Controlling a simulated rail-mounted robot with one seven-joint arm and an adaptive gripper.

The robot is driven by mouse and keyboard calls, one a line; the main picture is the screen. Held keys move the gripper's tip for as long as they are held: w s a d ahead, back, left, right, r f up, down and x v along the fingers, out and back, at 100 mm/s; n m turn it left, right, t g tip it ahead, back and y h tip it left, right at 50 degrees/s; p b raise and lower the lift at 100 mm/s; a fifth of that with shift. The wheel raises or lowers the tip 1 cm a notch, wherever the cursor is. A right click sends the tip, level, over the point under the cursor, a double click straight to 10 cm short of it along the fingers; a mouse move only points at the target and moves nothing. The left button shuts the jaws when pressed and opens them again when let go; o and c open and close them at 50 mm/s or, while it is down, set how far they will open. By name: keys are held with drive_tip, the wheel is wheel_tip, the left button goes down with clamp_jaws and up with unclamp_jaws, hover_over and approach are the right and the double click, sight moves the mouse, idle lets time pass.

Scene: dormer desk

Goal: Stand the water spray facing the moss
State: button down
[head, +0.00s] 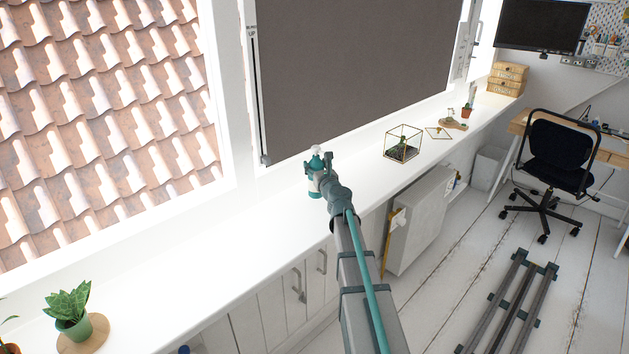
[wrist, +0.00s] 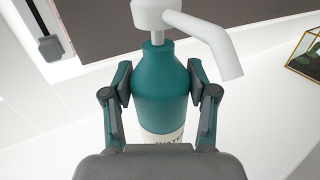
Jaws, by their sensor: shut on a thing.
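The water spray (wrist: 160,85) is a teal bottle with a white pump head, a bent white nozzle and a white lower band with dark lettering. My gripper (wrist: 161,84) is shut on its teal body, one finger on each side. In the head view the water spray (head: 317,163) looks upright over the white sill; I cannot tell whether its base touches. In the wrist view the nozzle points right, on the side where the glass case's edge shows. The moss (head: 402,149) is dark green inside a gold-framed glass case (head: 404,133), to the right of my gripper.
The white sill (head: 250,225) is clear between the bottle and the case. Beyond the case lie a small gold-edged frame (head: 438,133), a wooden piece (head: 453,125) and a potted plant (head: 467,111). A green potted plant (head: 72,310) stands near left. A dark blind (head: 350,65) hangs behind.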

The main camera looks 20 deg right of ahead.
drive_tip(key=shift+w+f, duration=0.6)
drive_tip(key=shift+f, duration=0.1)
drive_tip(key=shift+w+f+b, duration=0.15)
drive_tip(key=shift+f+b, duration=0.75)
drive_tip(key=shift+f, duration=0.85)
drive_tip(key=shift+c, duration=1.6)
unclamp_jaws()
drive_tip(key=shift+f, duration=0.1)
drive_tip(key=shift+r, duration=0.2)
drive_tip(key=s+a+b, duration=0.1)
drive_tip(key=s, duration=0.9)
drive_tip(key=shift+s, duration=0.4)
drive_tip(key=shift+o, duration=0.5)
drive_tip(key=shift+s+a+f, duration=0.1)
drive_tip(key=shift+s, duration=0.5)
